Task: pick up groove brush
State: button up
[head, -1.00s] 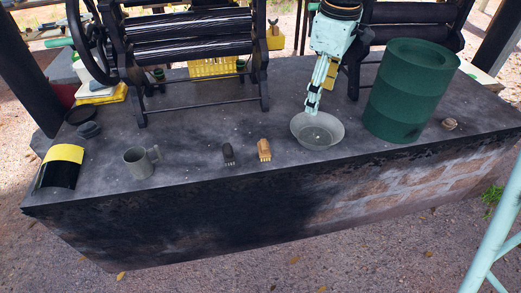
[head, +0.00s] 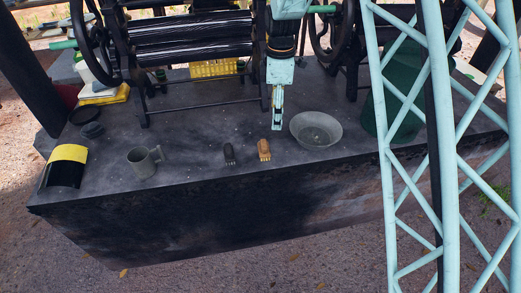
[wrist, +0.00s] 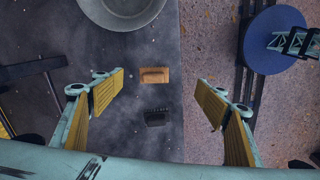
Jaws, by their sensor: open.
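Two small brushes lie side by side near the front edge of the dark table. One is tan (head: 264,150) and one is black (head: 229,154); I cannot tell which is the groove brush. My gripper (head: 277,124) hangs above the table, just behind and right of the tan brush. In the wrist view, the tan brush (wrist: 154,75) and the black brush (wrist: 156,117) appear between the spread fingers of my gripper (wrist: 161,79). The fingers are open, empty and apart from both brushes.
A grey metal bowl (head: 316,130) stands right of the brushes. A grey mug (head: 145,161) and a yellow-black curved piece (head: 65,166) are to the left. The roller machine (head: 190,45) stands behind. A green cylinder (head: 398,98) is partly hidden at right.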

jog(key=n, duration=0.2)
send_over(265, 143)
notch_tip(265, 143, down, 6)
jog(key=shift+r+p, duration=0.2)
jog(key=shift+p, duration=0.1)
jog(key=shift+f, duration=0.1)
jog(key=shift+f, duration=4.2)
jog(key=shift+f, duration=0.1)
jog(key=shift+f, duration=2.55)
jog(key=c, duration=1)
